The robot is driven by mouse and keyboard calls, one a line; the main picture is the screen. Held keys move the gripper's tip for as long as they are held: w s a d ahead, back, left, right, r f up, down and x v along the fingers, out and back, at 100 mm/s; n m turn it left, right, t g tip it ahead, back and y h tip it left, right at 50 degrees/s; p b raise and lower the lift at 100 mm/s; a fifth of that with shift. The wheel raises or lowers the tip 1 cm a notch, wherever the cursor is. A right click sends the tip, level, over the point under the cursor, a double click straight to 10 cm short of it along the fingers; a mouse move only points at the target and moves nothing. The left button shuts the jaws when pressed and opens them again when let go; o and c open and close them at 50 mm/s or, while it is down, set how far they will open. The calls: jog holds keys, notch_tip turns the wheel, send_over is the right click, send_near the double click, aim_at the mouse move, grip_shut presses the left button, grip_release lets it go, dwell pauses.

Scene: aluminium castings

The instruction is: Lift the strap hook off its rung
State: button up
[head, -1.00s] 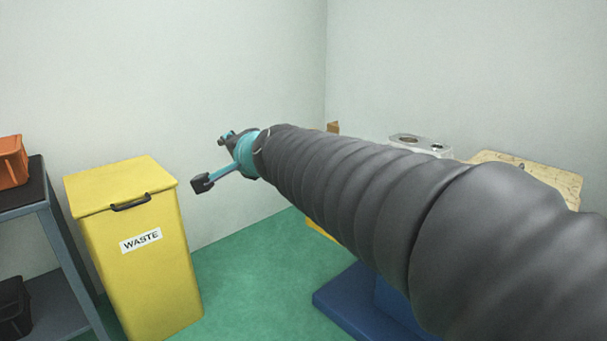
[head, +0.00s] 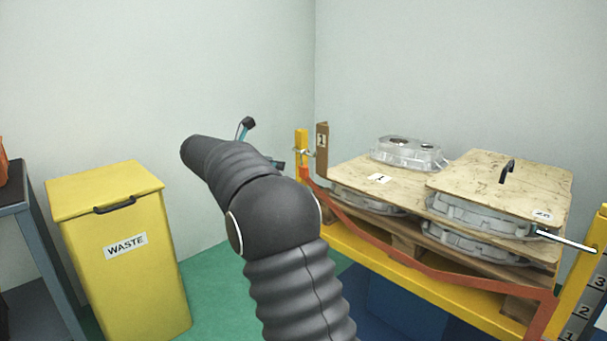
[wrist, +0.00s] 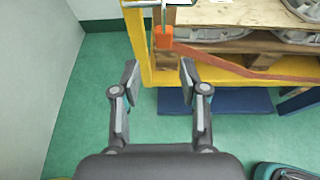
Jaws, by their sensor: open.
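The orange strap (head: 420,267) runs along the front of the yellow stand, sagging from the left post (head: 301,143) to the lower right. In the wrist view its left end is an orange block (wrist: 163,37) with a thin metal hook (wrist: 163,14) rising above it. A metal rung (wrist: 145,3) crosses the top edge there; how the hook sits on it is cut off. My gripper (wrist: 159,68) is open and empty, its fingertips short of the orange block, which appears just beyond the gap between them. In the head view my arm hides most of the gripper.
Wooden boards (head: 353,180) and aluminium castings (head: 408,152) are stacked on the stand. A metal rod (head: 568,240) juts near the numbered right post. A yellow waste bin (head: 110,255) and grey shelf (head: 20,225) stand left.

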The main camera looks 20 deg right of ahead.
jog(key=shift+s+b+x, duration=0.15)
jog(key=shift+b+x, duration=0.05)
jog(key=shift+x, duration=3.3)
jog(key=shift+s+b+x, duration=0.2)
jog(key=shift+x, duration=3.25)
jog(key=shift+f, duration=0.15)
grip_shut()
